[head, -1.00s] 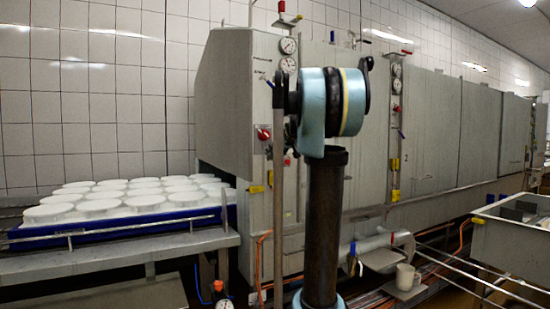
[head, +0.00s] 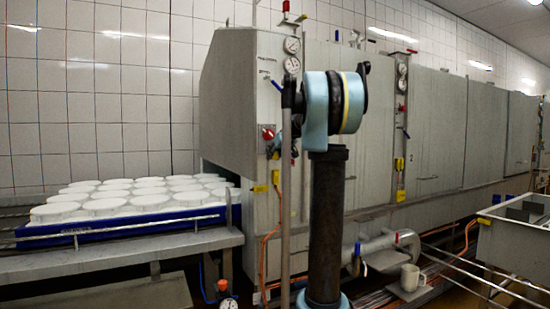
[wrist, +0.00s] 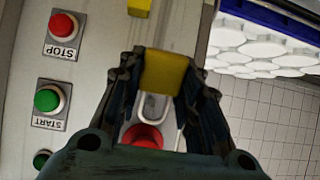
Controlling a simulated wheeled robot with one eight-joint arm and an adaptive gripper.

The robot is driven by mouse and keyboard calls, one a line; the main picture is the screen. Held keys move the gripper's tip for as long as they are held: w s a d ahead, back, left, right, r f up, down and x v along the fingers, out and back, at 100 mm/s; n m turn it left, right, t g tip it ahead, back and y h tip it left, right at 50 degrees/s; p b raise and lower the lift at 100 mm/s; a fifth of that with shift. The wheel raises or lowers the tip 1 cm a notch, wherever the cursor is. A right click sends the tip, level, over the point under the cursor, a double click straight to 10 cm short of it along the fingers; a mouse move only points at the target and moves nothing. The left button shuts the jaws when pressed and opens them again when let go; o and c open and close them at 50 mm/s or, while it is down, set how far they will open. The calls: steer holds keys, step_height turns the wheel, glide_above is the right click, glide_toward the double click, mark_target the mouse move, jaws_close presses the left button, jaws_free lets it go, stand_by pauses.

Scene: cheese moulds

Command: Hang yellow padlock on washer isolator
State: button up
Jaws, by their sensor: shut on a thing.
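The yellow padlock (wrist: 166,72) is between the fingers of my gripper (wrist: 163,84) in the wrist view. The gripper is shut on its body. The silver shackle (wrist: 152,106) points towards the bottom of that picture. A red round part (wrist: 143,136), probably the isolator knob, lies just beyond the shackle and is partly covered by the gripper. I cannot tell whether the shackle touches or passes through anything. In the head view a red knob (head: 268,133) shows on the grey washer front (head: 262,100), left of my arm.
A red STOP button (wrist: 63,25) and a green START button (wrist: 48,99) sit beside the gripper. White moulds stand on a blue tray (head: 130,230) at the left.

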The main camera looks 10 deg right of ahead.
steer(key=shift+r+x, duration=0.2)
steer(key=shift+x, duration=1.5)
steer(key=shift+w, duration=0.15)
steer(key=o, duration=1.2)
steer(key=shift+c, duration=0.2)
steer(key=v, duration=1.2)
steer(key=s+a+f+m+g, duration=0.1)
steer(key=s+a+f+g, duration=0.15)
steer(key=s+f, duration=0.8)
steer(key=s+a+f+g, duration=0.2)
steer(key=s+a+f, duration=0.2)
steer(key=s+f, duration=0.7)
steer(key=s+d+f+m+g+h, duration=0.2)
steer(key=s+d+f+g+h, duration=0.1)
steer(key=s+f, duration=2)
steer(key=s+g, duration=0.1)
steer(key=s, duration=0.2)
steer(key=shift+f+m+h, duration=0.3)
steer(key=shift+f+h, duration=0.05)
steer(key=shift+h, duration=0.05)
